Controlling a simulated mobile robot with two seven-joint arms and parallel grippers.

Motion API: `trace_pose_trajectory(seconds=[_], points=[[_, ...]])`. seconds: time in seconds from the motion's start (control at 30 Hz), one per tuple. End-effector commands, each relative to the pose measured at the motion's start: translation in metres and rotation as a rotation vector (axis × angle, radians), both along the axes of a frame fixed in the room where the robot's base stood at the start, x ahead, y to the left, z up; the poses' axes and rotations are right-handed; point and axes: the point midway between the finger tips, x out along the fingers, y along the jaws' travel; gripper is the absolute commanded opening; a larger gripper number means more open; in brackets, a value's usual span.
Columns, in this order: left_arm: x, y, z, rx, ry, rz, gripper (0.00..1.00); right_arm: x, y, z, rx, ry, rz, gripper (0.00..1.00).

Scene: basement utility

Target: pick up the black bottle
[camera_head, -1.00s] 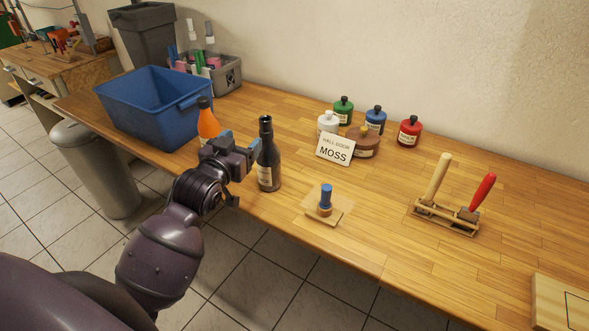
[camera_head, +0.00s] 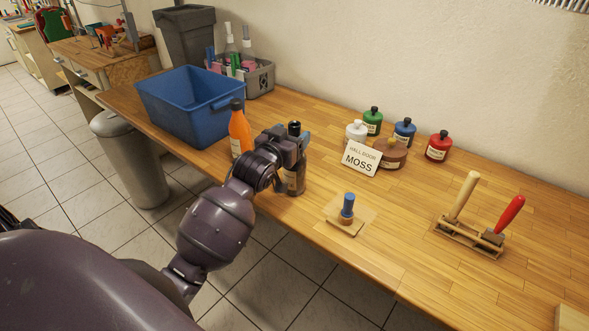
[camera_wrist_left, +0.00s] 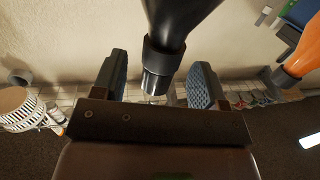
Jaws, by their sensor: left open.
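The black bottle (camera_head: 295,177) stands upright on the wooden table near its front edge, partly hidden behind my left gripper in the head view. My left gripper (camera_head: 296,139) is at the bottle's upper part. In the left wrist view the bottle's neck (camera_wrist_left: 160,62) comes down between the two open blue-padded fingers (camera_wrist_left: 157,86), with a gap visible on each side. The fingers are not closed on it. My right gripper is not in view.
An orange bottle (camera_head: 240,133) stands just left of the black bottle, with a blue bin (camera_head: 190,112) behind it. A stamp-like blue-handled block (camera_head: 347,208) lies to the right. Table between is clear.

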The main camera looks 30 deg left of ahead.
Motion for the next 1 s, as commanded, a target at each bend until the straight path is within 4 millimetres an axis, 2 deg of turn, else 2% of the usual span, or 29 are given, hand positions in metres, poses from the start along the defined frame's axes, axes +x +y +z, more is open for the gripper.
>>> trace_pose_trajectory(seconds=[0.1,0.23,0.57,1.0], points=[[0.017,0.002,0.000,0.001,0.001,0.000,0.66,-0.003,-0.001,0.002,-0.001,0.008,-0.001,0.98],[0.029,0.003,-0.001,0.001,0.000,0.000,0.66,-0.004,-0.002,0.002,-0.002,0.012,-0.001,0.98],[0.034,0.004,-0.002,0.001,0.000,0.000,0.66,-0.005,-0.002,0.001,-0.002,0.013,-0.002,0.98],[0.034,0.004,-0.002,0.000,0.000,0.000,0.00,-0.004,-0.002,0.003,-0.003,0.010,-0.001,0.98]])
